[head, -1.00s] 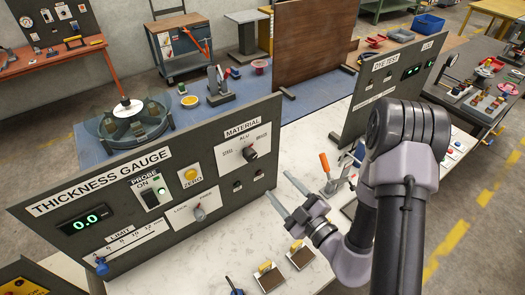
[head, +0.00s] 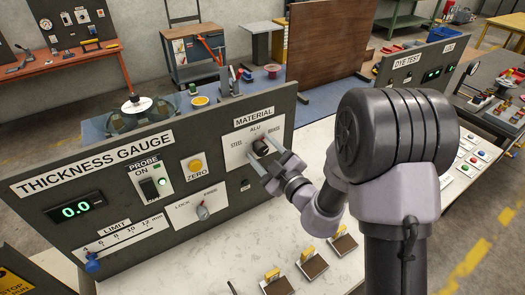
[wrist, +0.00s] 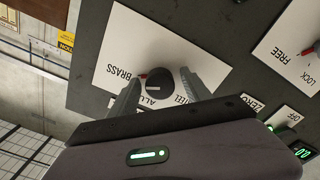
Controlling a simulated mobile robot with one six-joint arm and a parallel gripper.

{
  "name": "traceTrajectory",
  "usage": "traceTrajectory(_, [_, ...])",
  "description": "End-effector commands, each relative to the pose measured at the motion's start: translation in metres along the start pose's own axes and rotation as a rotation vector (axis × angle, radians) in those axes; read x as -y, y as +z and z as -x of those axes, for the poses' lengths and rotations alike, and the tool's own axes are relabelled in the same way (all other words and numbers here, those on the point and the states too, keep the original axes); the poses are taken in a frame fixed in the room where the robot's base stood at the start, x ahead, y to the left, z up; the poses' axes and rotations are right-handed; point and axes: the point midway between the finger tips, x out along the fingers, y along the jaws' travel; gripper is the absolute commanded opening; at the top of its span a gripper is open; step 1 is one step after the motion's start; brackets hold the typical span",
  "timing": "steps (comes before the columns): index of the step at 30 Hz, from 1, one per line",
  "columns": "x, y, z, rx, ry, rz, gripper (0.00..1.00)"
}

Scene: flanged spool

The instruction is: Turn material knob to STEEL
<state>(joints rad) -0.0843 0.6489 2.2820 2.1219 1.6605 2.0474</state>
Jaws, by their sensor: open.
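The black MATERIAL knob (head: 261,147) sits on a white label plate (head: 234,143) on the upright THICKNESS GAUGE panel. STEEL is printed at its left, ALU above and BRASS at its right. My gripper (head: 268,165) is at the knob and partly covers it. In the wrist view the open fingers (wrist: 160,76) stand on either side of the knob (wrist: 157,88); I cannot tell whether they touch it. A small red mark shows at the knob's BRASS side, beside one fingertip. The STEEL label is partly behind the other finger there.
The LOCK/FREE knob (head: 202,212), yellow ZERO button (head: 196,165) and PROBE switch (head: 149,188) are on the same panel, left of my gripper. Small blocks with yellow tops (head: 308,255) stand on the pale bench below. The DYE TEST panel (head: 408,66) stands at the right.

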Motion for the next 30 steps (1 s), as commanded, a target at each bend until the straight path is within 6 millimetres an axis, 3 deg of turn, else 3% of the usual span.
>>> traceTrajectory(2, [0.0000,0.0001,0.0002,0.000,0.000,0.000,0.57])
traceTrajectory(11, [0.0001,0.0001,0.0004,0.000,0.000,0.000,0.00])
traceTrajectory(20, [-0.0002,-0.0002,0.0005,0.000,0.000,0.038,0.00])
traceTrajectory(30, [-0.0006,-0.0010,0.0006,0.000,-0.001,0.276,0.00])
